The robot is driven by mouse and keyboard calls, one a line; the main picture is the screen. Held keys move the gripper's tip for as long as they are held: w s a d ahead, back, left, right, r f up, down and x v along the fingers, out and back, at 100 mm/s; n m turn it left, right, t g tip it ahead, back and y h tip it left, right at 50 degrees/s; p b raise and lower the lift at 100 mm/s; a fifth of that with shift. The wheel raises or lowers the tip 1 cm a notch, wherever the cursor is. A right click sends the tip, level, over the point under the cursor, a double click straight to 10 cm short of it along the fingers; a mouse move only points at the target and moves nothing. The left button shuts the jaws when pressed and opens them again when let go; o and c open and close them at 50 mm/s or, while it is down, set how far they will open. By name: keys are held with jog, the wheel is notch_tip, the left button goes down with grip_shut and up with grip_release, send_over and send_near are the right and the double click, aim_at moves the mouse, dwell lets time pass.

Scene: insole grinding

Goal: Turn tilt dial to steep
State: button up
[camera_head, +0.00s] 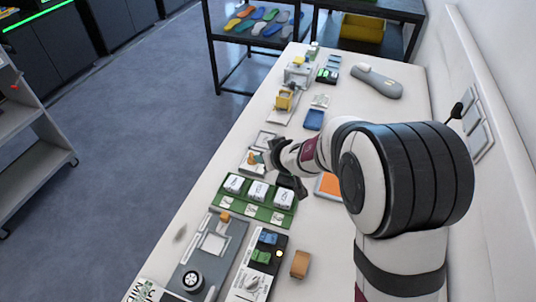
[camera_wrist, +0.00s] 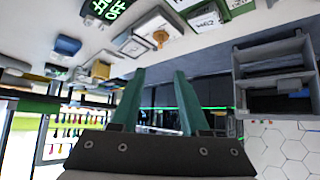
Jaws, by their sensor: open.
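A round black dial with a light centre (camera_head: 192,280) sits on a grey plate (camera_head: 232,257) at the near end of the bench. A pale knob (camera_head: 253,283) sits on a white printed panel to its right. I cannot read which one is the tilt dial or its setting. My gripper (camera_wrist: 157,98) is open and empty, its two green fingers apart in the wrist view. In the head view, my gripper is above the middle of the bench, beyond the green tray and well away from both dials.
A green tray (camera_head: 285,218) holds white labelled boxes. An orange-brown block (camera_head: 300,264) stands right of the panel. A grey tool (camera_head: 376,82) lies at the far right. A wall (camera_head: 478,60) runs along the right side. A grey shelf (camera_wrist: 275,70) shows in the wrist view.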

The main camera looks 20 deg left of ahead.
aim_at(253, 158)
jog(key=s+f+m+y, duration=0.1)
jog(key=m, duration=0.5)
jog(key=s+f+m+y, duration=0.1)
jog(key=f+m, duration=0.1)
jog(key=m, duration=0.5)
jog(key=s+a+f+m+y, duration=0.1)
jog(key=f+m, duration=0.1)
jog(key=m, duration=0.5)
jog(key=shift+s+f, duration=0.1)
jog(key=shift+s, duration=0.25)
jog(key=w+a+f+m+t, duration=0.1)
jog(key=w+a+f+m, duration=0.1)
jog(key=m, duration=0.3)
jog(key=w+a+f+m+t, duration=0.1)
jog(key=w+a+f+m, duration=0.1)
jog(key=w+m, duration=0.3)
jog(key=w+a+f+m+t, duration=0.1)
jog(key=w+a+f+m, duration=0.1)
jog(key=m, duration=0.4)
jog(key=shift+w+a+f, duration=0.1)
jog(key=shift+w+f, duration=0.15)
jog(key=shift+w, duration=0.4)
jog(key=shift+w+a+f, duration=0.1)
jog(key=shift+w+f, duration=0.1)
jog(key=shift+w, duration=0.4)
grip_shut()
